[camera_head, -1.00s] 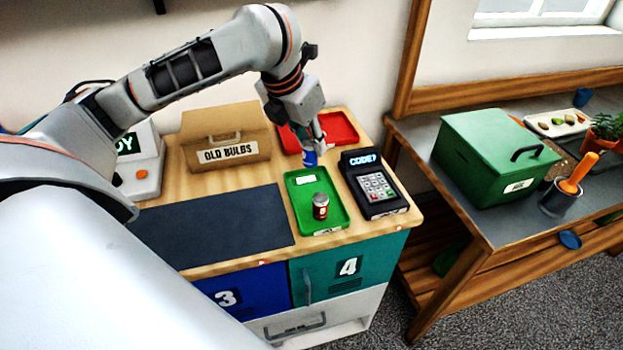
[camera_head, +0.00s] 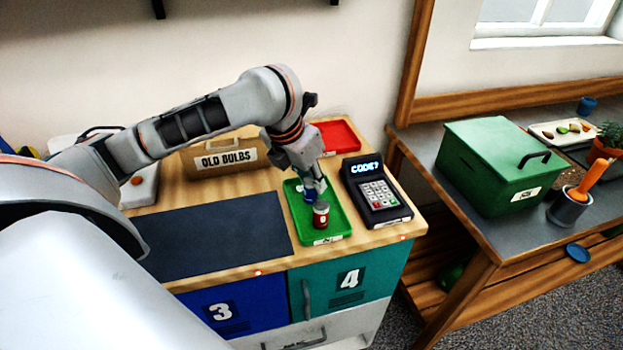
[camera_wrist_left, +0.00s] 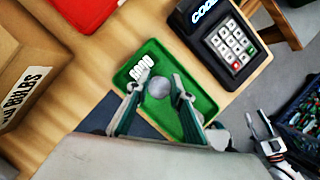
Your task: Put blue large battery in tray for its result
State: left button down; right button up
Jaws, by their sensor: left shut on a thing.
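My left gripper (camera_head: 313,187) is shut on the blue battery (camera_head: 309,196), over the far half of the green tray (camera_head: 336,229). Fingers hide part of the battery; I cannot tell whether it touches the tray floor. A red battery with a pale top (camera_head: 321,215) stands upright in the near half of the tray. In the left wrist view the left gripper (camera_wrist_left: 163,88) has a round grey end (camera_wrist_left: 158,88) between its fingertips, above the green tray (camera_wrist_left: 205,103).
A keypad terminal reading "CODE?" (camera_head: 374,190) stands close right of the green tray. A red tray (camera_head: 336,137) lies behind. The "OLD BULBS" box (camera_head: 225,160) and a dark mat (camera_head: 215,228) are at left. A green box (camera_head: 493,165) stands on the other table.

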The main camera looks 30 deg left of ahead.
pick_arm(q)
jog(key=c, duration=1.8)
grip_release()
jog(key=shift+o, duration=0.2)
jog(key=p+v, duration=0.4)
jog(key=v, duration=0.8)
jog(key=shift+w+r, duration=0.1)
jog(key=shift+d, duration=0.1)
